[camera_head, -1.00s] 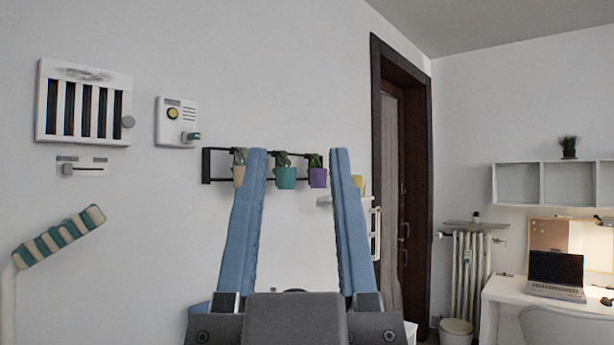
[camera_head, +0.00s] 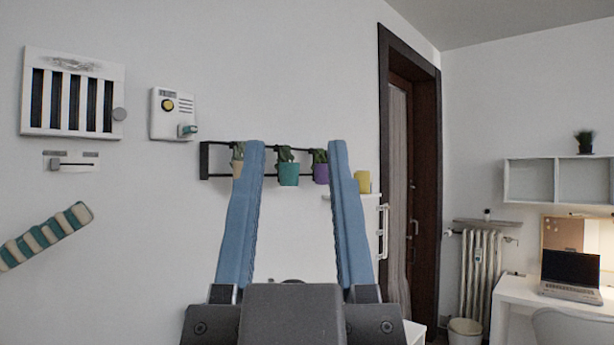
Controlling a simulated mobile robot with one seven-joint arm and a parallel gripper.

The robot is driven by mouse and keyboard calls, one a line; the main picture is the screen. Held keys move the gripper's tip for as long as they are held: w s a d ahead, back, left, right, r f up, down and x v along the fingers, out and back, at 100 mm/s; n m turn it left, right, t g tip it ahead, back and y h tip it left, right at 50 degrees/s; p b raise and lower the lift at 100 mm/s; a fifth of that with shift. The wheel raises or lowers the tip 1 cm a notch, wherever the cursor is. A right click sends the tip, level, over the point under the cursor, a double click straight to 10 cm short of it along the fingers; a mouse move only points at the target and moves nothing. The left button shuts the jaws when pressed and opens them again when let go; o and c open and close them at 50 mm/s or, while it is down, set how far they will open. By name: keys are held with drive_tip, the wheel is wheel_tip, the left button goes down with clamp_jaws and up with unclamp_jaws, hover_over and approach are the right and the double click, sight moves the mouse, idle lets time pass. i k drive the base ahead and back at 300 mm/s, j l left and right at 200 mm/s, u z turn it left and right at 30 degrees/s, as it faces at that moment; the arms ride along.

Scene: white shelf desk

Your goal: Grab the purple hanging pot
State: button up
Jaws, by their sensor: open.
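The purple hanging pot (camera_head: 321,173) hangs with a green plant on a black wall rail (camera_head: 219,145). Its right edge is close to or partly behind my gripper's right finger in the picture. A teal pot (camera_head: 288,174) hangs left of it, and a beige pot (camera_head: 237,168) farther left is partly hidden by my left finger. My gripper (camera_head: 296,148) is open and empty, its two long blue fingers pointing toward the rail. The teal and purple pots show between the fingers. The pots look beyond the fingertips, but the exact distance is unclear.
A slatted panel (camera_head: 72,92) and a small control box (camera_head: 173,114) are on the wall at left. A dark-framed door (camera_head: 424,200) and a desk (camera_head: 515,290) are at right.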

sight(320, 171)
drive_tip(key=i+l+u, duration=0.4)
drive_tip(key=i+l, duration=0.85)
drive_tip(key=i, duration=0.1)
